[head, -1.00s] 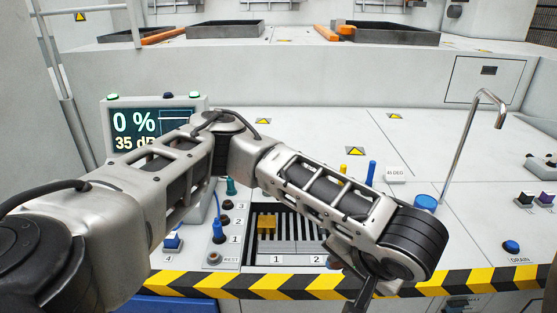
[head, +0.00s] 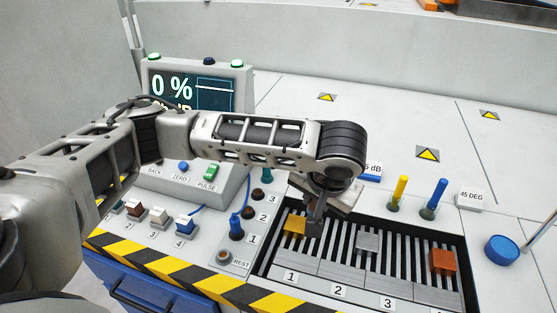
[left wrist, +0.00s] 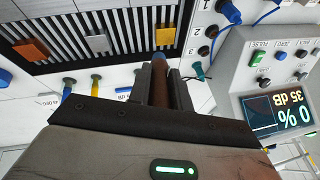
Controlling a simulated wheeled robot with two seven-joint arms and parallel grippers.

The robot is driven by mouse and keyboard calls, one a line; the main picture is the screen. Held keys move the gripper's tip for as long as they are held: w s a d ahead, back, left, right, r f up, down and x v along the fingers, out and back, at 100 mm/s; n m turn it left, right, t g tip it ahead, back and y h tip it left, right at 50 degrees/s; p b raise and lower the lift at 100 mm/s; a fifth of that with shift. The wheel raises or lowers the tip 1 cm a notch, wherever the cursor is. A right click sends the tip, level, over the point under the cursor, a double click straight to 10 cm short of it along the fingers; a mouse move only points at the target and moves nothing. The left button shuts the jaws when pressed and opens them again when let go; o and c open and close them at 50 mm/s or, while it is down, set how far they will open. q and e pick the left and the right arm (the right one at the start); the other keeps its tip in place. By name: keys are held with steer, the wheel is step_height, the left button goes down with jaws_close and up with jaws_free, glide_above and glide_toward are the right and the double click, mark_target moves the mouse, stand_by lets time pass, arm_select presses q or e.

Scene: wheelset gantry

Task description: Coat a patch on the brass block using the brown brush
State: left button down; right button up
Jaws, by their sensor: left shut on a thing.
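The brass block (head: 294,225) sits on the slatted tray at the number 1 position. It also shows in the left wrist view (left wrist: 165,36). My left gripper (head: 316,205) is above the tray, close to the right of the brass block in the head view. In the left wrist view my left gripper (left wrist: 160,76) is shut on the brown brush (left wrist: 158,88), whose bluish end points toward the tray beside the brass block. I cannot tell whether the brush touches anything. In the head view the gripper mostly hides the brush. My right gripper is not in view.
The slatted tray (head: 337,271) also holds a grey block (head: 367,243) and a copper block (head: 443,261). A yellow brush (head: 400,191) and a blue brush (head: 436,197) stand behind it. A display (head: 207,90) reads 0 %. Probe sockets lie left of the tray.

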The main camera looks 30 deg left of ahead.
arm_select(q)
steer(key=w+a+f+m+g+h+b, duration=0.1)
steer(key=w+a+f+h+b, duration=0.4)
steer(key=w+a+f, duration=0.4)
steer(key=shift+w+a+h+b, duration=0.4)
steer(key=shift+w+a+b, duration=0.35)
steer(key=shift+a, duration=0.4)
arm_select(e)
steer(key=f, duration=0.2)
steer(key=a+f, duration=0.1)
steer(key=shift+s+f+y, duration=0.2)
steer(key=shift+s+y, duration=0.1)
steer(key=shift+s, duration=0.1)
arm_select(q)
steer(key=shift+s+d, duration=0.1)
steer(key=shift+s, duration=0.05)
